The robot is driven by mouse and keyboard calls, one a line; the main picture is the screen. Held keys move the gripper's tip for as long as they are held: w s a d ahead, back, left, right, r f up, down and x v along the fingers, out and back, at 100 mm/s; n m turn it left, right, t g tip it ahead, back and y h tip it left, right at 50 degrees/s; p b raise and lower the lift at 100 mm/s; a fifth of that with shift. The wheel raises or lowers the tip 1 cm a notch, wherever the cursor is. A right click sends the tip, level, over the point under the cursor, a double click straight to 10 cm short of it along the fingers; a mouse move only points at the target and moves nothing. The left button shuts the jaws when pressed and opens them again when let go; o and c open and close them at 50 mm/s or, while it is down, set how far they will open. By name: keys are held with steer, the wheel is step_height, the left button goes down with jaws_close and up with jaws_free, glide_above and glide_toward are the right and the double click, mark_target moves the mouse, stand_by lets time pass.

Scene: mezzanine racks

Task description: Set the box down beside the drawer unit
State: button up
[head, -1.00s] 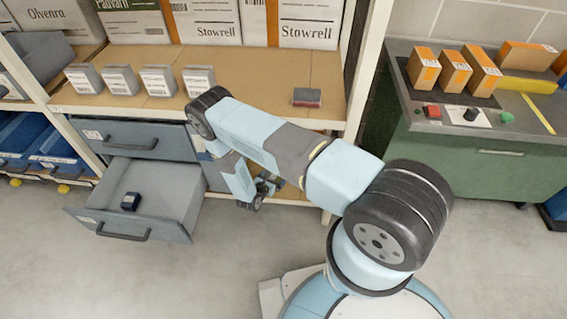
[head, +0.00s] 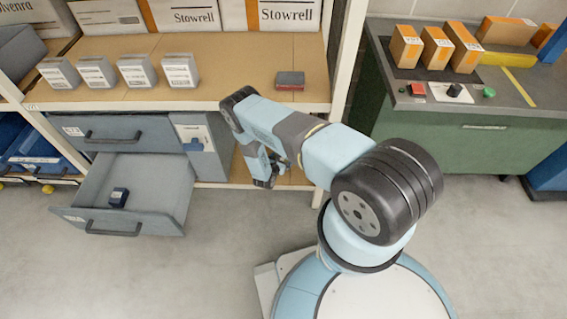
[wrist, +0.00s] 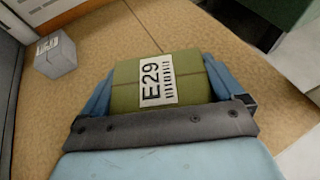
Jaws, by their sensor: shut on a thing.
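An olive-green box (wrist: 185,68) with a white "E29" label sits between the two blue fingers of my gripper (wrist: 160,76) in the wrist view. The gripper is shut on it, above or on a brown board surface; I cannot tell whether the box touches it. In the head view my gripper (head: 265,180) is at the lower shelf level, just right of the grey-blue drawer unit (head: 202,150); the box cannot be made out there. The unit's lower drawer (head: 165,215) is pulled open with a small dark-blue item (head: 118,197) inside.
A small grey box (wrist: 55,54) stands on the board, left of the held box. A white rack post (head: 345,75) rises right of the lower shelf. A green workbench (head: 450,145) stands further right. The shelf above holds several grey boxes (head: 180,70).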

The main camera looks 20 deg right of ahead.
steer(key=shift+w+d+f, duration=0.1)
steer(key=shift+d+f, duration=0.05)
steer(key=shift+f, duration=0.8)
steer(key=shift+d+f, duration=0.1)
steer(key=shift+f, duration=0.8)
steer(key=o, duration=0.7)
steer(key=v, duration=1.2)
